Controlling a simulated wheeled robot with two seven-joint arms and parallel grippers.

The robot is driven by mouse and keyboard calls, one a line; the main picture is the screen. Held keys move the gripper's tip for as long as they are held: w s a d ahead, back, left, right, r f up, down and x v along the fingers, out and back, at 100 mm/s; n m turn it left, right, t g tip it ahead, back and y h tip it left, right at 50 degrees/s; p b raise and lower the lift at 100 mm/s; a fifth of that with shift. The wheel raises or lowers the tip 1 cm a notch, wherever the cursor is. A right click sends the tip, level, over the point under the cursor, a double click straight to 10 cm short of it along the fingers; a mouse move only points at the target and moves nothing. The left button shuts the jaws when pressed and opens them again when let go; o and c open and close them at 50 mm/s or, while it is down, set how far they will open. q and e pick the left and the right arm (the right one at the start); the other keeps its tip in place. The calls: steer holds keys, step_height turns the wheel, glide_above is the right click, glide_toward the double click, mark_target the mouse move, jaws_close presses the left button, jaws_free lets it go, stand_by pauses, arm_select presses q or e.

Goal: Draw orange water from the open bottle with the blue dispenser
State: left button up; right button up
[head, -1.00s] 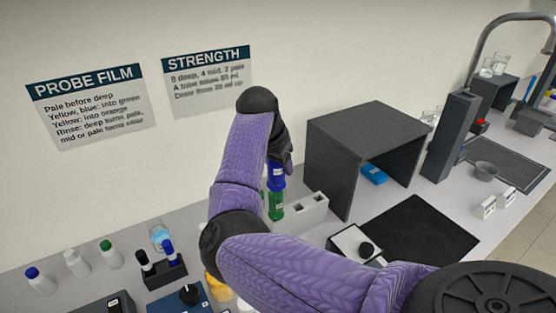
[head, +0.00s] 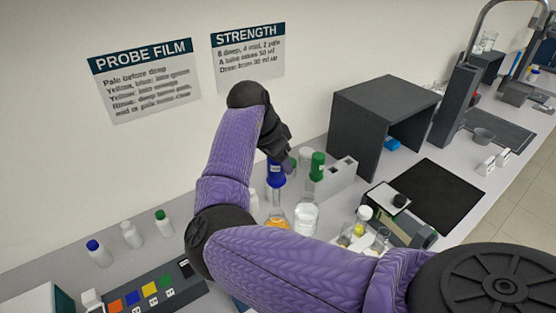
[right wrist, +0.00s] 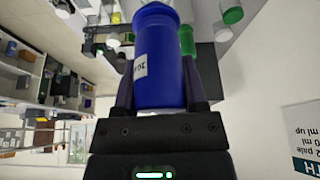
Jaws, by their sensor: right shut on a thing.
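My right gripper (head: 280,157) is shut on the blue dispenser (head: 275,175) and holds it upright. In the right wrist view the dispenser (right wrist: 158,65) fills the space between the fingers, with a white label on its side. A bottle with orange water (head: 277,220) stands on the bench below the dispenser, partly hidden by my right arm. The dispenser's lower end appears just above this bottle; whether it is inside the neck I cannot tell. My left gripper is not in view.
A green dispenser (head: 317,165) stands at the grey rack (head: 338,178), right of the blue one. A clear bottle (head: 306,217) stands beside the orange one. A dark shelf (head: 378,118) and black mat (head: 437,203) lie right. Small capped bottles (head: 131,234) stand left.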

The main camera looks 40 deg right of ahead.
mark_target(279, 192)
steer(key=shift+r, duration=0.1)
steer(key=shift+r+p, duration=0.25)
steer(key=shift+p, duration=0.7)
step_height(279, 192, down, 4)
steer(key=b, duration=0.5)
steer(key=shift+f+b, duration=0.25)
steer(key=shift+b, duration=0.05)
steer(key=shift+f, duration=0.35)
step_height(279, 192, down, 5)
steer(key=shift+r+b, duration=0.1)
steer(key=shift+b, duration=0.5)
